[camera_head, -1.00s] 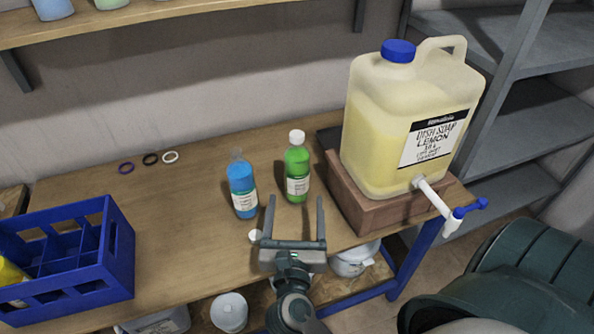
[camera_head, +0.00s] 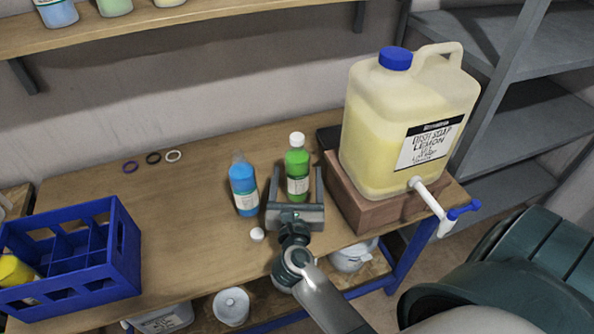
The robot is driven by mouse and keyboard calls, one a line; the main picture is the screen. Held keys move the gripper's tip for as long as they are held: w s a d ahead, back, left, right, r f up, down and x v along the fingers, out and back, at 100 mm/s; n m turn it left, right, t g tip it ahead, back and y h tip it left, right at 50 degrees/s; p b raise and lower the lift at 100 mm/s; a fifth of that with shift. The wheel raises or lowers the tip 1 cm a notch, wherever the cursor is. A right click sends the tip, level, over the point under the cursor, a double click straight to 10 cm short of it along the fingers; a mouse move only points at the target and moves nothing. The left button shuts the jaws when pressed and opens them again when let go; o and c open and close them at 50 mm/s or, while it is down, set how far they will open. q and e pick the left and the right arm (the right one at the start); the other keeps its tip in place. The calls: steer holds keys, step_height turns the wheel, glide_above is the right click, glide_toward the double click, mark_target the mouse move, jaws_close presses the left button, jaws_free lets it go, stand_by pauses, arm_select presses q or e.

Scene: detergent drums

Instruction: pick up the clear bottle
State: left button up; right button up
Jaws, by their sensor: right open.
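Two clear-walled bottles stand upright on the wooden table. One holds blue liquid, the blue bottle (camera_head: 243,186), and has a see-through top with no cap on it. The other holds green liquid, the green bottle (camera_head: 298,172), and has a white cap and a pale label. My right gripper (camera_head: 294,172) is open, with one finger on each side of the green bottle. Its left finger lies between the two bottles. I cannot tell whether either finger touches a bottle. My left gripper is not in view.
A large dish soap jug (camera_head: 398,130) with a tap stands on a wooden block (camera_head: 368,205) close on the right. A loose white cap (camera_head: 257,234) lies near the front edge. A blue crate (camera_head: 112,278) is at the left. Three rings (camera_head: 153,158) lie at the back.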

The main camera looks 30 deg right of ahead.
mark_target(297, 174)
steer(key=shift+p+x, duration=0.3)
steer(key=shift+x, duration=1.2)
steer(key=shift+w+d+r+p, duration=0.15)
steer(key=shift+w+p, duration=0.15)
steer(key=p+x, duration=0.1)
steer(key=x, duration=0.3)
steer(key=shift+w+d+p, duration=0.1)
steer(key=shift+w+p, duration=0.1)
steer(key=shift+p, duration=0.2)
steer(key=c, duration=1.5)
steer(key=shift+c, duration=0.4)
